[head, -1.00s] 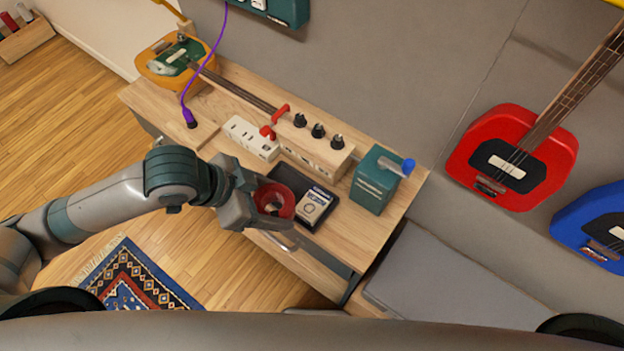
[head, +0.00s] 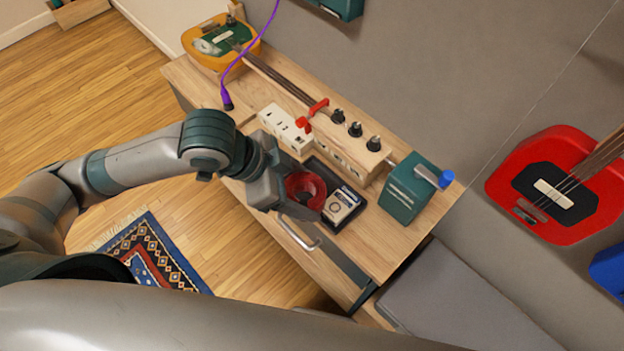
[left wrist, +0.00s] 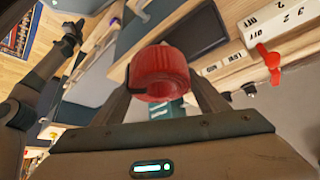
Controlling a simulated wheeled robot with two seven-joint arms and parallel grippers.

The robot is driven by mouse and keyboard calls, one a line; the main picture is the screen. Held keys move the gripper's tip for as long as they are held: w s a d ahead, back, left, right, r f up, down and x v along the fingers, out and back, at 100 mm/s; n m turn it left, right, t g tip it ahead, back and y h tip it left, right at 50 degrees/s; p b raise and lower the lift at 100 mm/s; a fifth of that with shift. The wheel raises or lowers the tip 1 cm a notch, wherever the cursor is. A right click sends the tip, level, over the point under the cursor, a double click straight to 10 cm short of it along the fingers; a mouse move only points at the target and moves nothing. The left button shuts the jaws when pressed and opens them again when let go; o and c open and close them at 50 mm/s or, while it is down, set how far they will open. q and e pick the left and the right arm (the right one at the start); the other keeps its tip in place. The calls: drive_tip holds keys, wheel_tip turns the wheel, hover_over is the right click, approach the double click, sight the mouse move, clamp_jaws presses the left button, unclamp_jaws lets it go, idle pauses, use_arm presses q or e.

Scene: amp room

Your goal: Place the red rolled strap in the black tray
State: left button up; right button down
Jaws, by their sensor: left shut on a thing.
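My left gripper (head: 292,192) is shut on the red rolled strap (head: 304,186). In the left wrist view the strap (left wrist: 160,70) sits between the two fingers, its round side showing. The black tray (head: 324,166) lies on the wooden desk and also shows in the left wrist view (left wrist: 195,32). In the head view the strap covers the tray's left part; in the wrist view it appears held above the desk, apart from the tray.
Behind the tray stand a knobbed wooden box (head: 350,150) and a white switch box (head: 285,130). A teal box with a blue knob (head: 412,190) stands to the right. A guitar (head: 225,42) lies at the far left.

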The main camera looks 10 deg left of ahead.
use_arm(q)
drive_tip(key=shift+w+f+b, duration=0.65)
drive_tip(key=shift+w+f, duration=0.15)
drive_tip(key=shift+w, duration=0.25)
drive_tip(key=w+f, duration=0.1)
drive_tip(key=w, duration=0.1)
drive_tip(key=w+f+p, duration=0.1)
drive_tip(key=w, duration=0.1)
drive_tip(key=w+f, duration=0.1)
drive_tip(key=w, duration=0.2)
drive_tip(key=shift+a+f, duration=0.25)
drive_tip(key=shift+f, duration=0.1)
drive_tip(key=shift+w+f, duration=0.35)
drive_tip(key=shift+w, duration=0.05)
use_arm(e)
drive_tip(key=shift+f, duration=0.45)
use_arm(q)
wheel_tip(320, 180, down, 3)
drive_tip(key=shift+f+p, duration=0.2)
drive_tip(key=shift+p, duration=0.6)
drive_tip(key=shift+f, duration=0.25)
use_arm(e)
drive_tip(key=shift+r, duration=0.55)
use_arm(q)
drive_tip(key=shift+f, duration=0.1)
